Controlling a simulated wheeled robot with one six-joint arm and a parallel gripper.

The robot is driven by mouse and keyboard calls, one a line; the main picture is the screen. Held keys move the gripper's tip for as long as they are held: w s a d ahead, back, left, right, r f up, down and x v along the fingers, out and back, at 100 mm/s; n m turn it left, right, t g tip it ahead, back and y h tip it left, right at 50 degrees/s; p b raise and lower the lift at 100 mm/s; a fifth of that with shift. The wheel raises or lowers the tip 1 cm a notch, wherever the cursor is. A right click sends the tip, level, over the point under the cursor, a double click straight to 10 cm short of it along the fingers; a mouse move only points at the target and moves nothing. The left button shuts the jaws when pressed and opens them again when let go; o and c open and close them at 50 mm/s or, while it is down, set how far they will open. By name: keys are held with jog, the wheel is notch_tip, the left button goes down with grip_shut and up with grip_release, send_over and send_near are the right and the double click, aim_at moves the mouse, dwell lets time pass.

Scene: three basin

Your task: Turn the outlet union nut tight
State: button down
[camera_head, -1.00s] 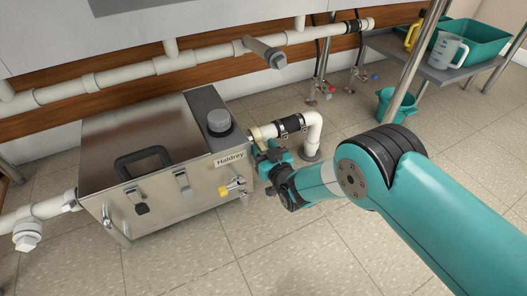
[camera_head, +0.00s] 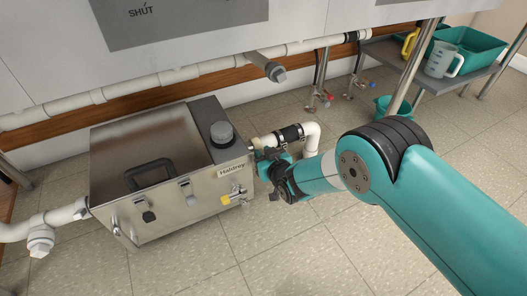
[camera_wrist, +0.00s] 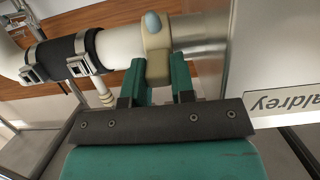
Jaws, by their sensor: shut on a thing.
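The outlet union nut (camera_wrist: 155,38) is a beige ring with lugs, where the white outlet pipe (camera_wrist: 120,46) meets the metal stub on the steel box. One rounded lug on it is blue-grey. My gripper (camera_wrist: 158,80) is shut on a beige lug of the nut, one teal finger on each side. In the head view my gripper (camera_head: 270,166) is at the box's right side by the outlet pipe (camera_head: 308,136), and hides much of the nut.
The steel box (camera_head: 160,165), labelled Haldrey, has a grey cap, a black handle, latches and a yellow-handled tap (camera_head: 232,196). A white inlet pipe (camera_head: 50,222) joins its left side. A black clamped sleeve (camera_head: 291,134) is on the outlet pipe. The floor in front is clear.

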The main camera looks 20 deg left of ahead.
jog(key=c, duration=1)
grip_release()
jog(key=shift+o, duration=0.2)
jog(key=p+v, duration=1.7)
jog(key=p, duration=0.6)
jog(key=shift+d+r, duration=0.15)
jog(key=shift+d, duration=0.1)
jog(key=shift+c, duration=0.2)
